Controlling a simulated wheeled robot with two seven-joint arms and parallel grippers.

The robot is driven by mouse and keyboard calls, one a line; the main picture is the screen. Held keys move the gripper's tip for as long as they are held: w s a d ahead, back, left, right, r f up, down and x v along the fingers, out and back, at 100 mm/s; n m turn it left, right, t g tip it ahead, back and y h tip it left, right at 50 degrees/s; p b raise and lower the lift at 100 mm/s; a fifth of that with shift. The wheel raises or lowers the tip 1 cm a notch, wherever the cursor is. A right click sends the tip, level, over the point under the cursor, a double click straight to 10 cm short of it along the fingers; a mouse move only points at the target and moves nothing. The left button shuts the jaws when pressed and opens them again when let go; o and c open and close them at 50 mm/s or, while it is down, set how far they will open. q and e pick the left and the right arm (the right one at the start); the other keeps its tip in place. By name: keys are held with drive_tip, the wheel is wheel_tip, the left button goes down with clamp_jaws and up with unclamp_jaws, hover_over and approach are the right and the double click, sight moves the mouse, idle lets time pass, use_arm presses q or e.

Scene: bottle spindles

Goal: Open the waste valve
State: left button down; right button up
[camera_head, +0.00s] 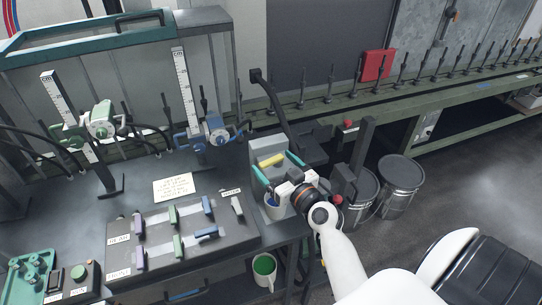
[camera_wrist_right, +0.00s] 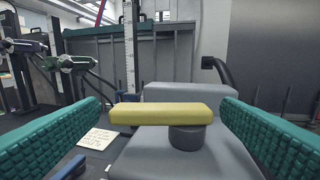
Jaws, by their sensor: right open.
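A yellow bar-shaped valve handle (camera_head: 271,160) sits on a dark round stem on a grey block (camera_head: 268,146) at the bench's right end. In the right wrist view, the yellow handle (camera_wrist_right: 161,114) lies crosswise, level, between my fingers. My right gripper (camera_head: 278,167) is open, its teal fingers on either side of the handle, with gaps at both ends; it holds nothing. A pale grey handle (camera_head: 237,205) stands at the panel's right end beside a small label (camera_head: 231,192), too small to read surely. My left gripper is not in view.
The valve panel (camera_head: 190,255) bears several purple, green and blue handles. A black curved hose (camera_head: 275,100) rises behind the block. Metal drums (camera_head: 398,187) stand at right.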

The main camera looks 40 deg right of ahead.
drive_tip(key=shift+w, duration=1.1)
drive_tip(key=c, duration=1)
drive_tip(key=m+h+p, duration=0.2)
drive_tip(key=p, duration=0.1)
drive_tip(key=shift+w+r+h, duration=0.15)
drive_tip(key=shift+r+h, duration=0.05)
drive_tip(key=shift+h, duration=0.2)
drive_tip(key=shift+f+m+g+h+p, duration=0.1)
drive_tip(key=shift+m+g+h+p, duration=0.2)
drive_tip(key=shift+h+p, duration=0.3)
drive_tip(key=shift+d, duration=0.1)
drive_tip(key=shift+f, duration=0.1)
